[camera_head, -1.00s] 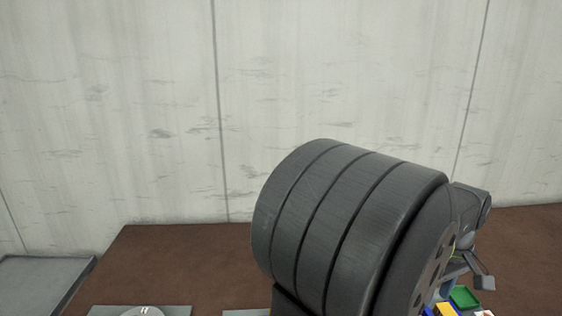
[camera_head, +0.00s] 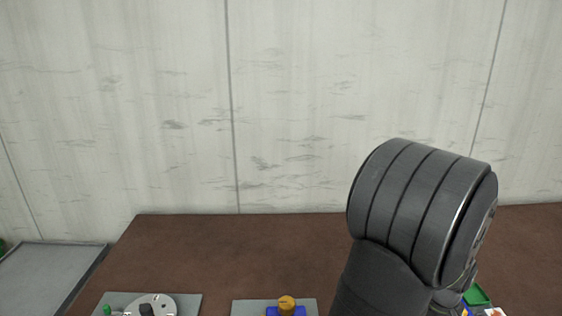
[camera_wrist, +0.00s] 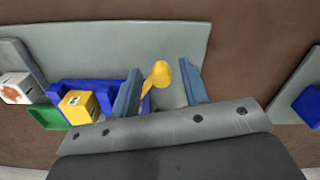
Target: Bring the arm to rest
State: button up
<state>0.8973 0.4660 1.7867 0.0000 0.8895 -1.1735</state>
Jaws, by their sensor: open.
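My gripper (camera_wrist: 161,67) is open in the wrist view, with its two blue-grey fingers apart. A yellow knob-ended part (camera_wrist: 161,74) shows between the fingers; I cannot tell how far it lies beyond them, and the jaws are not closed on it. A blue holder (camera_wrist: 70,90) with a yellow cube (camera_wrist: 77,106) lies beside the left finger. In the head view my arm's dark links fill the right side and hide the gripper.
An orange knob (camera_head: 286,303) on a blue base stands on a grey plate (camera_head: 246,308). A grey disc (camera_head: 165,303) sits on another plate at left. A grey tray (camera_head: 50,275) is at far left. Green, blue and white pieces (camera_head: 477,296) lie at lower right. Bare brown table lies behind.

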dwell(0.3)
notch_tip(320, 180, up, 17)
notch_tip(320, 180, down, 18)
jog(key=shift+r, duration=0.2)
jog(key=shift+w+a+r+m, duration=0.15)
jog(key=shift+a+r+m, duration=0.05)
jog(key=shift+m, duration=0.2)
jog(key=shift+w+a+m, duration=0.4)
jog(key=shift+a+m, duration=0.15)
jog(key=shift+m, duration=0.35)
